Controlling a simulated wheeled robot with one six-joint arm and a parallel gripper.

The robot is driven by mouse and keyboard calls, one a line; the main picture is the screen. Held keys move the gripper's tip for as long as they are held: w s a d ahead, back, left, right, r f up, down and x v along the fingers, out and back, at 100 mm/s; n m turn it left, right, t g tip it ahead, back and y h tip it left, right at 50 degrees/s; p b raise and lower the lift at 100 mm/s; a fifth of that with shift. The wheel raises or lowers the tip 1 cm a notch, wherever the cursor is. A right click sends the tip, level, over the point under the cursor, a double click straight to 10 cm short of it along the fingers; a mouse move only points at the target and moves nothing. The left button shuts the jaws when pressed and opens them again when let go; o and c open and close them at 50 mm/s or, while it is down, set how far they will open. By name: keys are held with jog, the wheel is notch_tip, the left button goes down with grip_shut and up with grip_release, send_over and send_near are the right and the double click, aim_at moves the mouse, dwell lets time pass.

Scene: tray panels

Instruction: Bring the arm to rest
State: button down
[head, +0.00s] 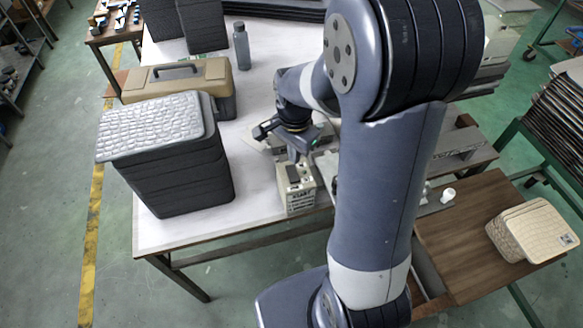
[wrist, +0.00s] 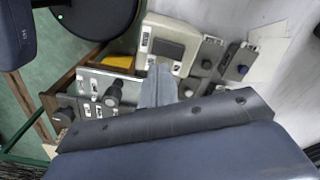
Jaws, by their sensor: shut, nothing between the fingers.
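My arm (head: 375,190) reaches up from the bottom of the head view and bends over the white table. My gripper (head: 297,157) points down above a small beige box (head: 297,187) at the table's front part. In the wrist view my gripper (wrist: 160,75) shows as two grey fingers pressed together with nothing between them. The beige box (wrist: 172,40) with a dark panel lies just beyond the fingertips there. I cannot tell from these views whether the fingertips touch it.
A stack of dark trays (head: 175,165) with a pale textured top stands left of my gripper. A tan toolbox (head: 185,85) and a grey bottle (head: 242,47) are behind. Switch panels (wrist: 95,92) show in the wrist view.

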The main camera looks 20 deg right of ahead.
aim_at(294, 177)
notch_tip(294, 177, down, 7)
jog(key=b, duration=0.5)
jog(key=shift+f+b, duration=0.1)
jog(key=shift+b, duration=0.25)
jog(key=shift+r, duration=0.2)
